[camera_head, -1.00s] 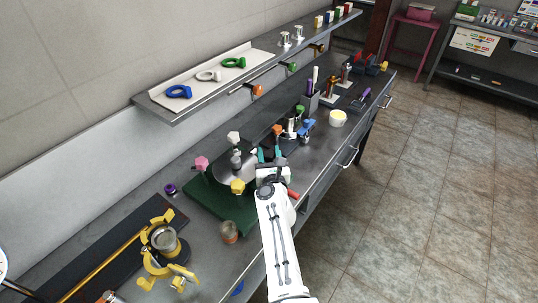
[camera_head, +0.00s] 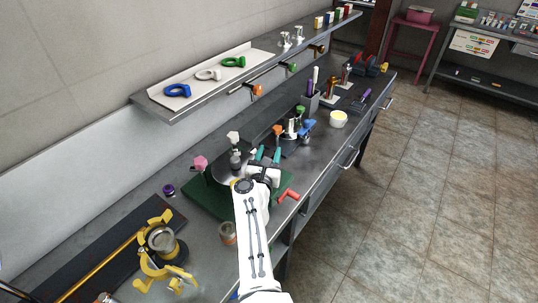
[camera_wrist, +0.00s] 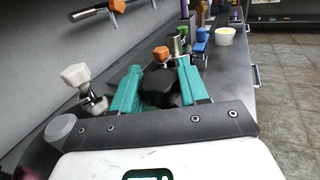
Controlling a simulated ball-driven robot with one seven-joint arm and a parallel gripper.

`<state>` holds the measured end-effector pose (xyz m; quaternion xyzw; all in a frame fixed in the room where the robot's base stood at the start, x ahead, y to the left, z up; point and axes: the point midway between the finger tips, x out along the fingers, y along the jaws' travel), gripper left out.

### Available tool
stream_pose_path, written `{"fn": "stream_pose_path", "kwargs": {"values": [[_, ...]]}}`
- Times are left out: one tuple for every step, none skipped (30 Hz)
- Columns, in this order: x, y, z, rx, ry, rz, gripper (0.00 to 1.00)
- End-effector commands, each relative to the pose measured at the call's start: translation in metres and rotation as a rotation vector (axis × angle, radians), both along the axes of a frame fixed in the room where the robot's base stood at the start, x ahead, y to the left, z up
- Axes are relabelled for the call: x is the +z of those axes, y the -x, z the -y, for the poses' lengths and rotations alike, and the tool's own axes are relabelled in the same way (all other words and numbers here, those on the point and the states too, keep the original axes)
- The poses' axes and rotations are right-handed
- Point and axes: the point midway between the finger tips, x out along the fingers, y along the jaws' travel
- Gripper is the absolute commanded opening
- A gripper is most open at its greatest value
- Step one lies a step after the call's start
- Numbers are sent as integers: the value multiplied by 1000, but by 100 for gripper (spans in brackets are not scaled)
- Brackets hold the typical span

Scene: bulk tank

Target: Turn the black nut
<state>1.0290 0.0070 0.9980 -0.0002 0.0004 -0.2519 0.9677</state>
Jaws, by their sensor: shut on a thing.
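In the wrist view the black nut (camera_wrist: 159,88) sits between the two teal fingers of my gripper (camera_wrist: 160,78), which is shut on it. In the head view my gripper (camera_head: 267,154) is at the right side of the round metal plate (camera_head: 222,173). The nut is hard to make out there, behind my fingers and hand. Around the plate stand a pink knob (camera_head: 200,163), a white knob (camera_head: 233,137) and an orange knob (camera_head: 277,130). The white knob (camera_wrist: 75,75) and orange knob (camera_wrist: 161,53) also show in the wrist view.
The plate stands on a green base (camera_head: 202,200). A red handle (camera_head: 288,195) sticks out at the bench's front edge, right of my arm. A yellow clamp (camera_head: 160,250) and a copper-coloured can (camera_head: 228,232) are at the near left. A white cup (camera_head: 338,118) stands farther along.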

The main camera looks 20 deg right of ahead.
Motion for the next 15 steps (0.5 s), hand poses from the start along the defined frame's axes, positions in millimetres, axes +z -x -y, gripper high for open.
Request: {"fn": "stream_pose_path", "kwargs": {"values": [[1,-1,-1,2,0,1,14],[1,-1,-1,2,0,1,14],[1,-1,-1,2,0,1,14],[1,-1,-1,2,0,1,14],[1,-1,-1,2,0,1,14],[1,-1,-1,2,0,1,14],[1,-1,-1,3,1,2,46],[1,-1,-1,2,1,2,49],[1,-1,-1,2,0,2,53],[1,-1,-1,2,0,2,55],[1,-1,-1,2,0,1,58],[1,-1,-1,2,0,1,62],[1,0,0,2,0,1,65],[1,0,0,2,0,1,65],[1,0,0,2,0,1,65]]}}
